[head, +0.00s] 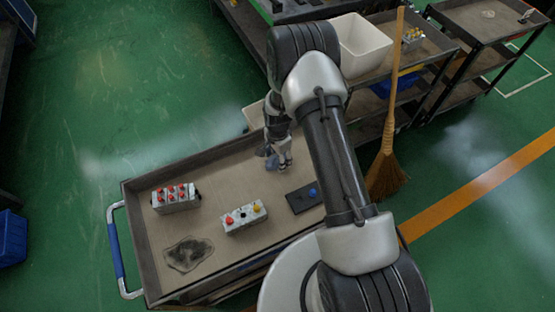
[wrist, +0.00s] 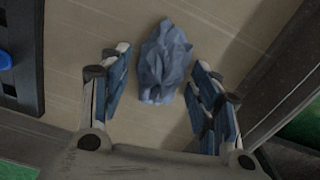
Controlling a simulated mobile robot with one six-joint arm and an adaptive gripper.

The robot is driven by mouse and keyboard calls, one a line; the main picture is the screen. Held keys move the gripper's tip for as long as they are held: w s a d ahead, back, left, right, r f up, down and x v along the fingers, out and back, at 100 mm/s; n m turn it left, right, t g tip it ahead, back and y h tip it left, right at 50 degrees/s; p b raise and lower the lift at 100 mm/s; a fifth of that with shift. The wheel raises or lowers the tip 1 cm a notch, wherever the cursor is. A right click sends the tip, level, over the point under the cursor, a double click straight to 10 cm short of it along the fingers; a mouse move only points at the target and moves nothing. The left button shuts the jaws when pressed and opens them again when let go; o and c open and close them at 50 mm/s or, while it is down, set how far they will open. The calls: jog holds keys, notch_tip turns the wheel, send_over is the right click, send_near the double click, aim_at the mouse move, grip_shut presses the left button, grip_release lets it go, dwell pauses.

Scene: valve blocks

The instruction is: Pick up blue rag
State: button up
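The blue rag (wrist: 164,62) is a crumpled grey-blue cloth on the cart's tan top. In the wrist view it lies between and just ahead of the two fingers of my gripper (wrist: 160,88). The fingers are apart, with a gap on each side of the rag. In the head view my gripper (head: 279,163) is low over the cart's far side, and the rag (head: 262,151) shows partly beside it. I cannot tell the exact height of the fingers above the surface.
The cart tray (head: 150,232) has raised edges. A broom (head: 388,170) leans at the right.

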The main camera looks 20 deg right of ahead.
jog(key=c, duration=0.7)
notch_tip(320, 180, up, 20)
jog(key=p, duration=0.4)
